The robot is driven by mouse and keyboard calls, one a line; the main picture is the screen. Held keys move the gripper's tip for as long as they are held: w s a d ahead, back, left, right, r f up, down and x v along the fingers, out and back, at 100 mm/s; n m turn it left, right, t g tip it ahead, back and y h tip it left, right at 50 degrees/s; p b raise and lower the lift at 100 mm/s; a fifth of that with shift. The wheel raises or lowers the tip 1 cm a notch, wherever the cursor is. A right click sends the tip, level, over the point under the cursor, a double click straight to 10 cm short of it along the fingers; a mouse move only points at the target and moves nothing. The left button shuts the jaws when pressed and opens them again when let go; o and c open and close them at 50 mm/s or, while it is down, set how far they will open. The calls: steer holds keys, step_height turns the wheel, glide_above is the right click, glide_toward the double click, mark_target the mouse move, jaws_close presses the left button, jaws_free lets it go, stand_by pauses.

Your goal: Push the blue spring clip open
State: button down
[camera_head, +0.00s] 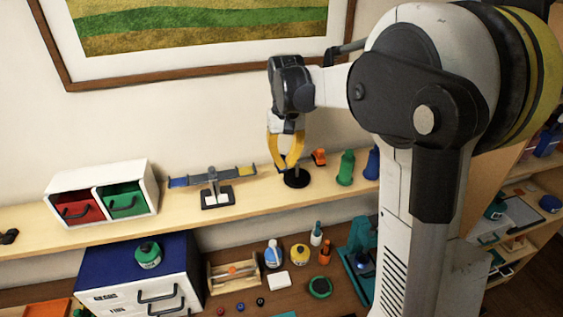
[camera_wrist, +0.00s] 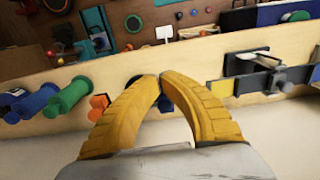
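A grey stand (camera_head: 217,196) on the shelf carries a crossbar with a blue piece (camera_head: 180,182) at its left end and a yellow piece (camera_head: 245,170) at its right end. The blue piece looks like the blue spring clip; it is too small to tell whether it is open or shut. In the wrist view the stand (camera_wrist: 245,84) is at the right, with its yellow end nearer my fingers. My gripper (camera_head: 289,167) is over the shelf, right of the stand and apart from it. Its yellow fingertips meet, with nothing seen between them.
A black round base (camera_head: 297,179) is just below my fingertips. An orange piece (camera_head: 319,157), a green cylinder (camera_head: 345,167) and a blue cylinder (camera_head: 372,162) stand to the right. A white box with red and green drawers (camera_head: 101,192) is at the left.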

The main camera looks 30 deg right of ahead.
steer(key=shift+f, duration=0.25)
steer(key=shift+w, duration=0.25)
